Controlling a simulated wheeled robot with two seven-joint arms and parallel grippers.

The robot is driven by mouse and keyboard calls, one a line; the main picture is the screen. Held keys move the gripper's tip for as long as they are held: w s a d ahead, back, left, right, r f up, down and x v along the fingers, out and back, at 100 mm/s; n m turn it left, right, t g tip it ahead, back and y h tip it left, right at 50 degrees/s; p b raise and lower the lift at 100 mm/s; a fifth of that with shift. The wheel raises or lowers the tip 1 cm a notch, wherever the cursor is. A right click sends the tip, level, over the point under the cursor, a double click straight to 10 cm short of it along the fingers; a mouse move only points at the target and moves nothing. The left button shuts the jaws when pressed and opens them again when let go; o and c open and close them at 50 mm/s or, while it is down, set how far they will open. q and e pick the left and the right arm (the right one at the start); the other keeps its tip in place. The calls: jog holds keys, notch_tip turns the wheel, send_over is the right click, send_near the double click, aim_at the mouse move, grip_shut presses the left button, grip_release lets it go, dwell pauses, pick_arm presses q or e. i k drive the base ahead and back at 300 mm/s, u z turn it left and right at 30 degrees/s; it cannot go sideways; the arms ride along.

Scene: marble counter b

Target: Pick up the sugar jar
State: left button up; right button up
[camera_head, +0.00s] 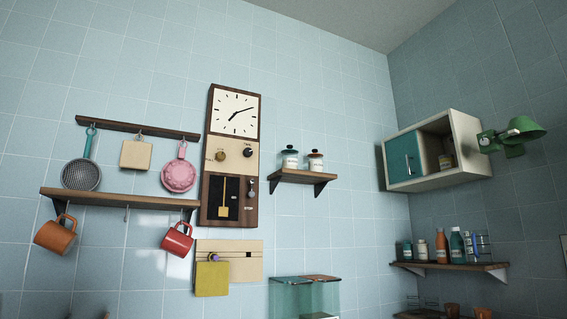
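Two small white jars stand side by side on a little wooden shelf (301,176) on the tiled wall. The left jar (290,159) has a dark green lid with a knob. The right jar (315,162) has a brownish-red lid with a dark knob. Both have labels, too small to read, so I cannot tell which is the sugar jar. Neither of my grippers is in view.
A wall clock cabinet (232,155) is left of the jars. A rack with a strainer (81,174) and orange mug (55,234) hangs farther left. A teal-door cabinet (435,150), green lamp (518,130) and bottle shelf (452,267) are right. A glass box (305,295) is below.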

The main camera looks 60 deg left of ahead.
aim_at(289, 158)
jog(key=z, duration=0.05)
jog(key=k, duration=0.3)
jog(key=u, duration=0.8)
jog(key=i, duration=0.2)
jog(key=u, duration=1.25)
